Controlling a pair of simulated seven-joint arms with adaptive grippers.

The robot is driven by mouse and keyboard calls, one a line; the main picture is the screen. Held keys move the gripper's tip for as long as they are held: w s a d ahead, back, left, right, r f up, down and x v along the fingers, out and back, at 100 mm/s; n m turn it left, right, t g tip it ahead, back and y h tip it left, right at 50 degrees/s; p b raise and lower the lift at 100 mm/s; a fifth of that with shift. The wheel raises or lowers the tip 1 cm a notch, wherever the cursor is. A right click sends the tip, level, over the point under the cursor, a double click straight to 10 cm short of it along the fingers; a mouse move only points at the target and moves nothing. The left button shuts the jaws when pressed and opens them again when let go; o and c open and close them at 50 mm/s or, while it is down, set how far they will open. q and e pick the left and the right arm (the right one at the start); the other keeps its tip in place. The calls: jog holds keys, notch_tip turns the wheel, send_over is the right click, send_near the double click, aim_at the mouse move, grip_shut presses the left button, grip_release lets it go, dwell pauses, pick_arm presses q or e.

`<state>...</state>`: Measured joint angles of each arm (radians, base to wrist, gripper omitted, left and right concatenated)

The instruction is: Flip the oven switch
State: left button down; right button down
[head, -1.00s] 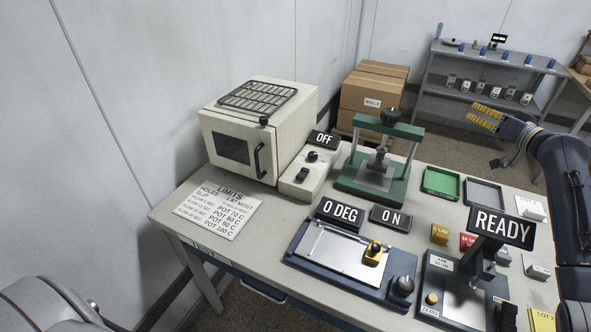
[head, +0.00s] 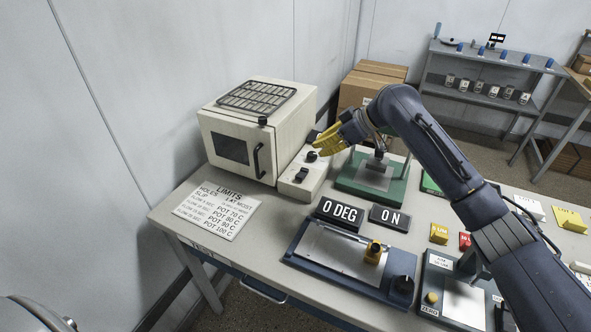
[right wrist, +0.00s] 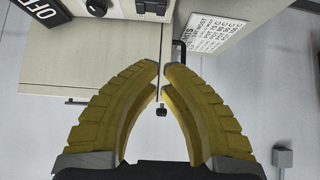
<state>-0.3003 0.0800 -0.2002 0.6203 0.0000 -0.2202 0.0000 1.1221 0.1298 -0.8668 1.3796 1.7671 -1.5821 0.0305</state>
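The cream oven (head: 222,140) stands at the table's left, its door closed. Beside it is a control box (head: 296,190) with a black rocker switch (head: 301,174) and a round black knob (head: 312,156). In the right wrist view the switch (right wrist: 150,8) and knob (right wrist: 97,7) show at the top edge, next to a black OFF sign (right wrist: 38,12). My right gripper (head: 320,143) is over the back of the control box, close to the knob. Its yellow fingertips (right wrist: 162,67) are together with nothing between them. In the head view it hides most of the OFF sign. My left gripper is not in view.
A green press (head: 372,185) stands right of the control box, partly behind my right arm. A limits sheet (head: 217,211) lies before the oven.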

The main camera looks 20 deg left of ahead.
jog(key=shift+f, duration=0.1)
dwell(0.3)
send_over(299, 177)
notch_tip(299, 177, down, 7)
jog(key=shift+r, duration=0.15)
notch_tip(299, 177, down, 2)
jog(key=shift+a+f, duration=0.1)
jog(key=shift+a, duration=0.05)
jog(key=shift+f, duration=1)
